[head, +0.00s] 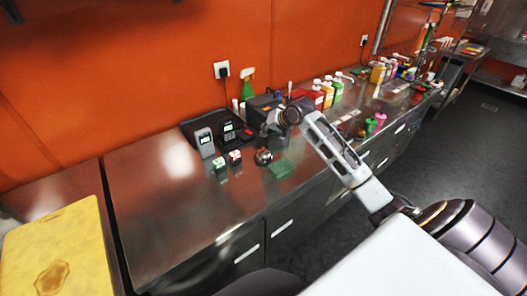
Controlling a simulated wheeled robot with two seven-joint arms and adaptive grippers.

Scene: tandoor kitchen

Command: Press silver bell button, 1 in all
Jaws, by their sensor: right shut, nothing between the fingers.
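The silver bell (264,156) is a small shiny dome on the steel counter (165,205), near its front edge. My right arm reaches in from the right. Its gripper (268,131) is shut and empty, with its dark fingers just above and behind the bell in the picture. A small gap seems to show between the fingertips and the bell, but I cannot tell for sure whether they touch. My left gripper is not in view.
Left of the bell stand a card terminal (205,142), a black phone-like device (228,135) and small boxes (235,157). A green cloth-like item (280,169) lies right of it. Bottles (327,94) line the back. The counter's left part is clear; a yellow board (55,250) lies far left.

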